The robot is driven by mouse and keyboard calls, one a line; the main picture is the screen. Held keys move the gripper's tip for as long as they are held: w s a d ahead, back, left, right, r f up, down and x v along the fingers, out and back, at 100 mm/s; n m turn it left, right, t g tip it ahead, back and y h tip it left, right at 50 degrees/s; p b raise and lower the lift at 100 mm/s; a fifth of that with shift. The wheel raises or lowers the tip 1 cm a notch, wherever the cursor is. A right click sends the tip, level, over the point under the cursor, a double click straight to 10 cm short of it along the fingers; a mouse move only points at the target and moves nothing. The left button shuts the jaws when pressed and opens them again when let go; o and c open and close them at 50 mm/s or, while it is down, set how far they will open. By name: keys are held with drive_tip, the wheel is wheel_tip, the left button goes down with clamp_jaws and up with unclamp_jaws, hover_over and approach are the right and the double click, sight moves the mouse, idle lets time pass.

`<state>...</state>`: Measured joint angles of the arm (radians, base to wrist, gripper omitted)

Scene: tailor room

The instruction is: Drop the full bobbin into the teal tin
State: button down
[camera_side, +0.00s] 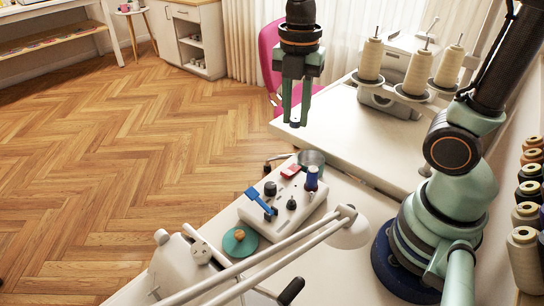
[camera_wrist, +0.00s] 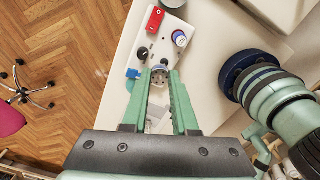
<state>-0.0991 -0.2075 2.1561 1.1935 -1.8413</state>
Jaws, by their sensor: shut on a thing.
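My gripper (camera_side: 294,122) is raised above the table, pointing down, its fingers shut on a small bobbin (camera_side: 295,124) that looks dark blue at the fingertips. In the wrist view the bobbin (camera_wrist: 160,74) shows as a grey round end between the green fingers.
The white winder (camera_side: 262,213) carries a blue lever (camera_side: 259,201), black knobs, a red piece (camera_side: 291,171) and a blue thread spool (camera_side: 312,178). A white lamp arm (camera_side: 290,247) crosses the front. Cream thread cones (camera_side: 371,60) stand at the back right.

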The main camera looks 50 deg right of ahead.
drive_tip(key=shift+w+d+f, duration=0.4)
drive_tip(key=shift+d+f, duration=1.8)
drive_tip(key=shift+f, duration=0.6)
drive_tip(key=shift+w+d+f, duration=0.35)
drive_tip(key=shift+d+f, duration=1.85)
drive_tip(key=shift+f, duration=0.65)
drive_tip(key=shift+w+d+f, duration=0.4)
drive_tip(key=shift+d+f, duration=1.8)
drive_tip(key=shift+f, duration=0.6)
drive_tip(key=c, duration=0.6)
unclamp_jaws()
drive_tip(key=shift+r, duration=0.1)
wheel_tip(320, 180, up, 12)
